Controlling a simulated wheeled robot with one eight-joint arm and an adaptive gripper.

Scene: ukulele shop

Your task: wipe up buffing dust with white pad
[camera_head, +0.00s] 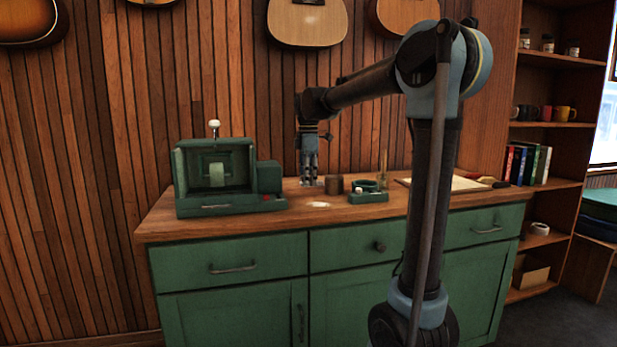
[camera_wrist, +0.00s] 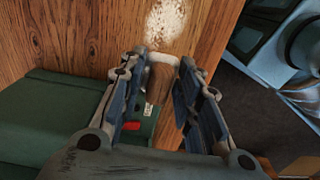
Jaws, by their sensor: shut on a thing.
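My gripper (camera_head: 309,182) points down over the wooden counter, to the right of the green case. In the wrist view my gripper (camera_wrist: 161,75) has its fingers on either side of a small piece with a white edge (camera_wrist: 163,58) and a brown part below it, apparently the white pad. Its underside is hidden, so I cannot tell whether it touches the counter. The buffing dust (camera_head: 318,204) is a pale patch on the counter, close to the gripper toward the front edge. In the wrist view the dust (camera_wrist: 166,20) lies just beyond the fingertips.
The green case (camera_head: 215,194) stands left of the gripper. A brown cylinder (camera_head: 334,185) and a small green tray (camera_head: 369,197) stand close on the right. A pale sheet (camera_head: 458,183) lies farther right on the counter (camera_head: 165,226). Guitars hang on the wall behind.

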